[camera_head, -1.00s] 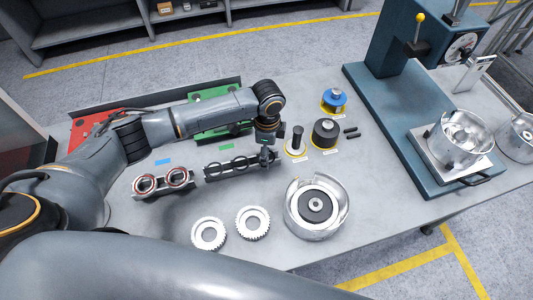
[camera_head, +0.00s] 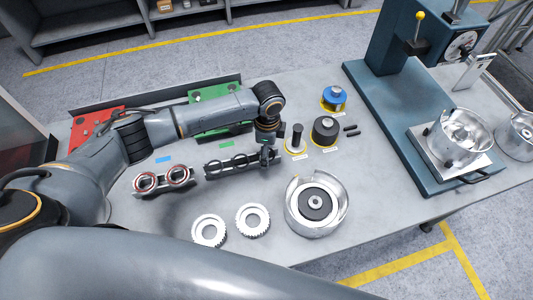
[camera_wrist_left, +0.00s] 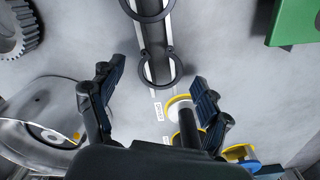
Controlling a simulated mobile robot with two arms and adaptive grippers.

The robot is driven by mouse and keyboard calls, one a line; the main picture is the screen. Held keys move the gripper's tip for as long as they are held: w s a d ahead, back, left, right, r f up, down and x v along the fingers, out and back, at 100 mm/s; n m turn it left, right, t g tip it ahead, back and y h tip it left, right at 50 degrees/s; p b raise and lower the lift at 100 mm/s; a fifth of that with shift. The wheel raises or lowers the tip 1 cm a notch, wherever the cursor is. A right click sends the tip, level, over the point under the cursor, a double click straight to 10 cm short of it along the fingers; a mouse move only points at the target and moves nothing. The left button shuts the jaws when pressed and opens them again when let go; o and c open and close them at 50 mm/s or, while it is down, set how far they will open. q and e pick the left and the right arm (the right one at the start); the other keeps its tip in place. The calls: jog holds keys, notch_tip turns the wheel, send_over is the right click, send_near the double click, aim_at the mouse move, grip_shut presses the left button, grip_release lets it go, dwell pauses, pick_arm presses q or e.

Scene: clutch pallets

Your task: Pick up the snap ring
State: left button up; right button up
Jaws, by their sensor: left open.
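Several dark snap rings stand in a row in a dark rack (camera_head: 208,170) at the middle of the table in the head view. In the left wrist view one snap ring (camera_wrist_left: 159,86) sits at the near end of the rack, and another (camera_wrist_left: 147,17) is behind it. My left gripper (camera_head: 268,160) is above the rack's right end. In the left wrist view its two fingers (camera_wrist_left: 152,98) are spread to either side of the near ring, without visible contact. My right gripper is not in view.
A silver housing (camera_head: 335,226) and two toothed gears (camera_head: 252,220) lie in front of the rack. Two copper-coloured rings stand in a holder (camera_head: 150,190) to the left. Black and blue cylindrical parts (camera_head: 325,131) stand to the right. A blue press (camera_head: 400,135) is farther right.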

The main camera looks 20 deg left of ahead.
pick_arm(q)
jog(key=c, duration=0.9)
jog(key=shift+o, duration=0.2)
jog(key=shift+r, duration=0.1)
